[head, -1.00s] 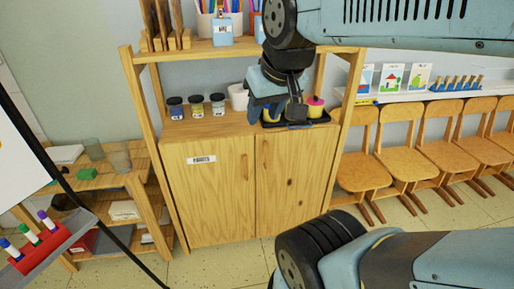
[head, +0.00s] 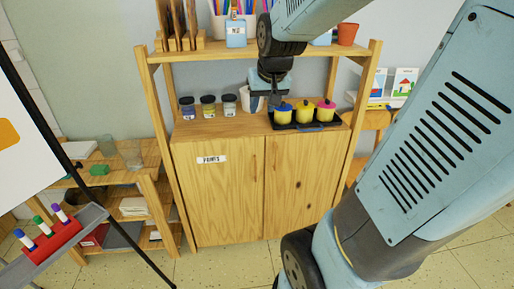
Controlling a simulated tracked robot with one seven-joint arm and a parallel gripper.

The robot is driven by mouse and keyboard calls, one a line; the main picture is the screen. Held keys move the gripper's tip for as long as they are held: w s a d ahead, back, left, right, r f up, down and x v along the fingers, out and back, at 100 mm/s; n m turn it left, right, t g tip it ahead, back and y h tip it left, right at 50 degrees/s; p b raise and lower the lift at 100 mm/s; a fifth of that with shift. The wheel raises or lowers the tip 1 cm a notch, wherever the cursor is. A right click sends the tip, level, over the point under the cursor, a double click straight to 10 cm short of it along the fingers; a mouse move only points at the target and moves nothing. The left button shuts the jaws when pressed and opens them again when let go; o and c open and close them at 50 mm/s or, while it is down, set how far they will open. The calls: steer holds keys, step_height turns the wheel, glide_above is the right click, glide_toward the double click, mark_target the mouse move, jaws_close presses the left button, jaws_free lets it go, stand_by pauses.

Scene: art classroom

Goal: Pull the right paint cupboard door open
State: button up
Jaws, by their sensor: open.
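The paint cupboard is the closed lower part of a wooden shelf unit. Its right door (head: 306,188) is shut, flush with the left door (head: 217,210), which bears a white PAINTS label (head: 211,159). My gripper (head: 273,101) hangs in front of the shelf above the doors, near the seam's line, apart from the right door. It is open and seems empty; its fingers are small and partly hidden by my wrist.
On the cupboard top stand several dark-lidded jars (head: 208,106), a white tub (head: 250,99) and a black tray (head: 311,127) with yellow pots. An easel (head: 88,215) with a marker tray stands at left. Low shelves (head: 150,190) adjoin.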

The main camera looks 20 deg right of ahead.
steer(key=w+d+f+m, duration=0.2)
steer(key=w+d+f, duration=0.4)
steer(key=w+f, duration=0.35)
steer(key=m+g+h, duration=0.1)
steer(key=h, duration=0.1)
glide_toward(276, 154)
steer(key=x, duration=1.2)
steer(key=shift+f, duration=0.25)
steer(key=shift+c, duration=0.3)
jaws_close()
